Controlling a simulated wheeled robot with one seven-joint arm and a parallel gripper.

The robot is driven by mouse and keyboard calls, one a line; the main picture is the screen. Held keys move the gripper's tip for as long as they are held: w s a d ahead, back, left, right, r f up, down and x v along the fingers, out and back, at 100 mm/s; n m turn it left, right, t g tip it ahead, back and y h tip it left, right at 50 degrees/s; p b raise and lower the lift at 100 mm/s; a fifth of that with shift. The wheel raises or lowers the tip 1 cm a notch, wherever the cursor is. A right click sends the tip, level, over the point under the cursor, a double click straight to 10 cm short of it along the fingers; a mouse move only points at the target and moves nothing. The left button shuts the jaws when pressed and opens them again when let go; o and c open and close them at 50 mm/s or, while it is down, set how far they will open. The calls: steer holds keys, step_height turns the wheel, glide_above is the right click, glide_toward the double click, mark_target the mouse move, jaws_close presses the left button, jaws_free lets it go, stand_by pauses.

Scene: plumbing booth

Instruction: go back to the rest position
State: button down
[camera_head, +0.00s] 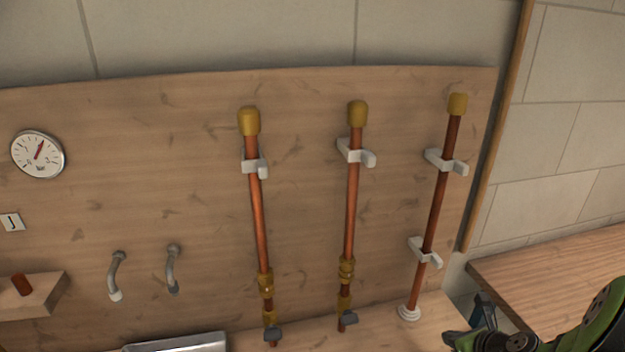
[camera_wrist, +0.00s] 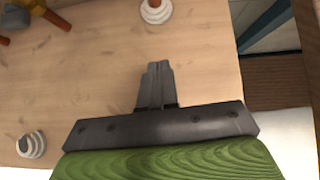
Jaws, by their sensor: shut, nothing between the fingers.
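My gripper (camera_wrist: 157,85) is shut and empty in the wrist view, its grey fingers together above a wooden bench top (camera_wrist: 95,75). In the head view my green and black arm shows at the lower right, with my gripper low near the picture's bottom edge. It is to the right of the rightmost copper pipe (camera_head: 436,215) and apart from it.
Three capped copper pipes stand against the wooden board (camera_head: 190,120), held by white clips. White collars (camera_wrist: 156,11) lie on the bench in the wrist view, another (camera_wrist: 31,145) at left. A gauge (camera_head: 38,154), two grey hooks and a wooden block (camera_head: 35,296) are at left.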

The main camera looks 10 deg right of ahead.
steer(key=s+a+r+n+g+p, duration=0.2)
steer(key=a+r+n+g, duration=0.1)
steer(key=a+r+n, duration=1.3)
steer(key=s+a+r+n, duration=0.2)
steer(key=s+a+n, duration=0.2)
steer(key=s+n, duration=0.3)
steer(key=s+a+r+n+p, duration=0.1)
steer(key=s+a+r+n, duration=0.2)
steer(key=s+n, duration=0.4)
steer(key=a+n, duration=0.1)
steer(key=n, duration=0.4)
steer(key=shift+s+a+r, duration=0.15)
steer(key=shift+s+r, duration=0.1)
steer(key=shift+r, duration=0.05)
